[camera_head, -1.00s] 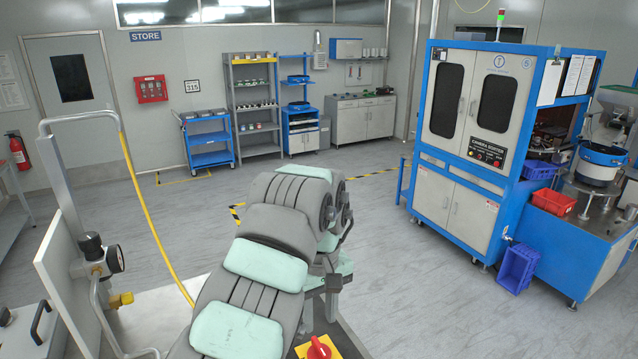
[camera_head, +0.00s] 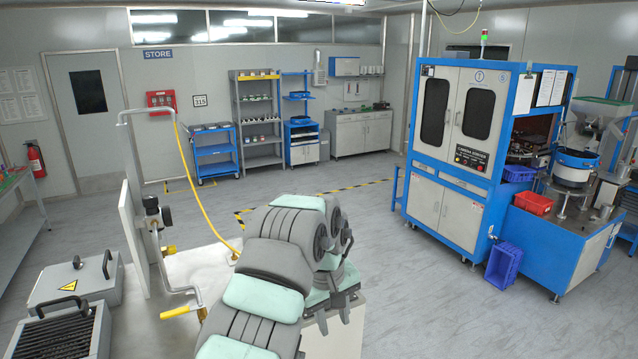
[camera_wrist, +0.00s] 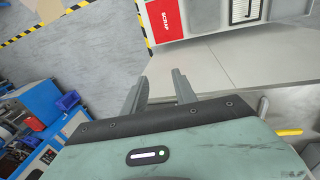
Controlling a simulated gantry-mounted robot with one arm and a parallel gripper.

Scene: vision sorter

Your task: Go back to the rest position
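Pale flat panels and grey floor lie beyond the fingertips, with no contact seen.
A blue and grey camera sorter (camera_head: 456,150) stands right, with a red bin (camera_head: 533,204) and a blue crate (camera_head: 503,264) beside it. A pipe frame with a yellow hose (camera_head: 190,180) stands left of my arm. A red scrap label (camera_wrist: 165,19) is ahead of the fingers. Open floor lies mid-room.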

